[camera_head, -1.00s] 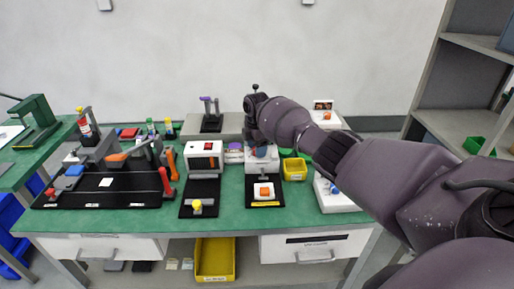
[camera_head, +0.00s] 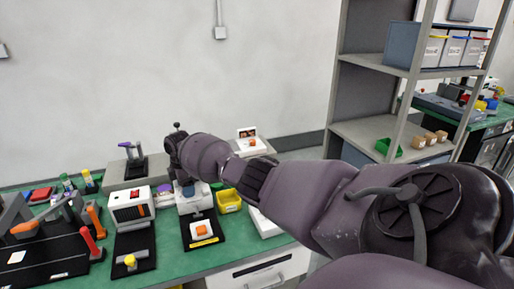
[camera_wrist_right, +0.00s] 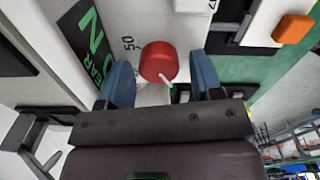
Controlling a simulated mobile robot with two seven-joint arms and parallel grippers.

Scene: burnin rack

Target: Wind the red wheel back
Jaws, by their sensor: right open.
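The red wheel (camera_wrist_right: 158,60) shows in the right wrist view as a round red knob with a small pale handle on its near side. It sits on a pale panel beside a printed "50". My right gripper (camera_wrist_right: 161,76) is open, with one blue finger on each side of the wheel; I cannot tell whether they touch it. In the head view my right gripper (camera_head: 187,188) is over a white device (camera_head: 194,203) on the green bench. The wheel is hidden there by my arm. My left gripper is not in view.
A black and green lettered label (camera_wrist_right: 88,42) and an orange button (camera_wrist_right: 292,29) lie near the wheel. On the bench are a white box with a red switch (camera_head: 131,205), a yellow bin (camera_head: 229,200) and a black tray (camera_head: 45,262). Grey shelving (camera_head: 385,130) stands at the right.

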